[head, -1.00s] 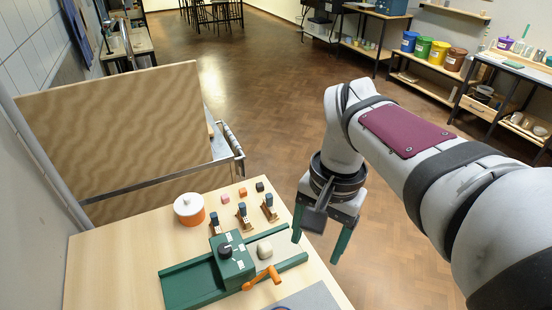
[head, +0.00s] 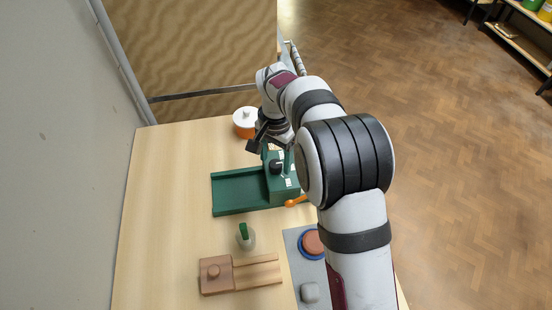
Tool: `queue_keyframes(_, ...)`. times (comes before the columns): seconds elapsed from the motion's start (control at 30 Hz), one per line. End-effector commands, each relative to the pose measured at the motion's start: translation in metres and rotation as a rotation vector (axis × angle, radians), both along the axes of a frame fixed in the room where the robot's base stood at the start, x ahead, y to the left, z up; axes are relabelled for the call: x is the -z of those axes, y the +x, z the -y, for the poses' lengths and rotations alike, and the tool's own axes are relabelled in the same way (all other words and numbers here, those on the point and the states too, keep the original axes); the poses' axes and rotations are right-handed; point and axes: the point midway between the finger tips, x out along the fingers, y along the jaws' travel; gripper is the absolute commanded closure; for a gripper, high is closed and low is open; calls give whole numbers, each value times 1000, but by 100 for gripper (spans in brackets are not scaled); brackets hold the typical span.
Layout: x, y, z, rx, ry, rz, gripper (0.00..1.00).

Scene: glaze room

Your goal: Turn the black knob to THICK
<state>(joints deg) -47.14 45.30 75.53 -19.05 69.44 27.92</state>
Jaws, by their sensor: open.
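The black knob (head: 276,167) sits on top of the green machine (head: 240,192), on its raised housing. Small white labels lie around the knob, but their words are too small to read, and I cannot tell which setting the knob points to. My gripper (head: 277,153) is open at the far side of the housing, pointing down, close to the knob. My own arm partly hides the gripper and the right part of the machine. I cannot tell whether a finger touches the housing.
An orange crank handle (head: 297,201) sticks out at the machine's near side. A white-lidded orange pot (head: 245,122) stands behind. The table's left side is clear.

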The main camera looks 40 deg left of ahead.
Motion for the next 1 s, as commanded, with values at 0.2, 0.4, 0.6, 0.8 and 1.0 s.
queue_keyframes(0.2, 11, 0, 0, 0, 0, 0, 28)
queue_keyframes(0.4, 11, 0, 0, 0, 0, 0, 34)
queue_keyframes(0.6, 10, 0, 0, 0, 1, 0, 70)
queue_keyframes(0.8, 10, 0, 0, 0, 1, 1, 100)
queue_keyframes(1.0, 10, 0, 0, -7, 1, 1, 100)
